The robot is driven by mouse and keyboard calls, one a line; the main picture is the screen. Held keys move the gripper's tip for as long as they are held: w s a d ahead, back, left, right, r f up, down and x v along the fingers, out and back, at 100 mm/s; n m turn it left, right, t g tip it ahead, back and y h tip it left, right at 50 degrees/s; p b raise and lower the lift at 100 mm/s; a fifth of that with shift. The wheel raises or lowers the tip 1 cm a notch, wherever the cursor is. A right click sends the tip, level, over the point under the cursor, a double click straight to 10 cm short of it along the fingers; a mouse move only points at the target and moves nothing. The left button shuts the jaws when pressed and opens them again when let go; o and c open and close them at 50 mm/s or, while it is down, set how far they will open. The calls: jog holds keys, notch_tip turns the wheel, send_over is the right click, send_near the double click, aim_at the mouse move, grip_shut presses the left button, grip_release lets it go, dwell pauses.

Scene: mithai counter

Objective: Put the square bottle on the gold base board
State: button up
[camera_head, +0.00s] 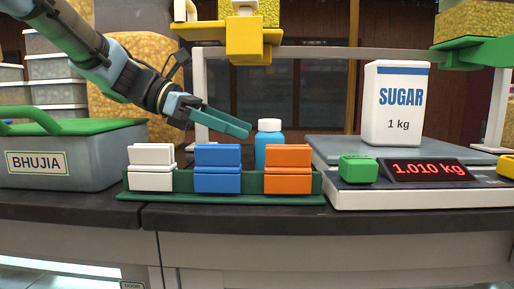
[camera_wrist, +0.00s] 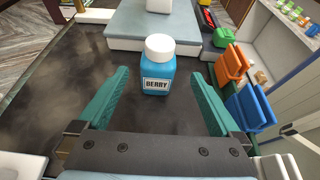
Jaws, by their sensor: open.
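A blue bottle with a white cap (camera_head: 269,148) stands upright on the dark counter, behind the orange boxes, which hide its lower part. In the wrist view the same bottle (camera_wrist: 157,72) shows a BERRY label, and its body looks blocky. My gripper (camera_head: 248,131) has green fingers and points at the bottle from the left. In the wrist view my gripper (camera_wrist: 158,72) is open and empty, with the bottle centred between the fingertips or just beyond them. I cannot make out a gold base board in either view.
A green rack (camera_head: 220,197) with white, blue and orange boxes lines the counter front. A scale (camera_head: 420,196) reading 1.010 kg carries a SUGAR container (camera_head: 397,105) at right. A grey BHUJIA bin (camera_head: 80,158) stands at left.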

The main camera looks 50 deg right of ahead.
aim_at(271, 142)
jog(key=shift+p+x, duration=1.3)
jog(key=shift+x, duration=2.3)
jog(key=shift+w+d+f, duration=0.1)
grip_shut()
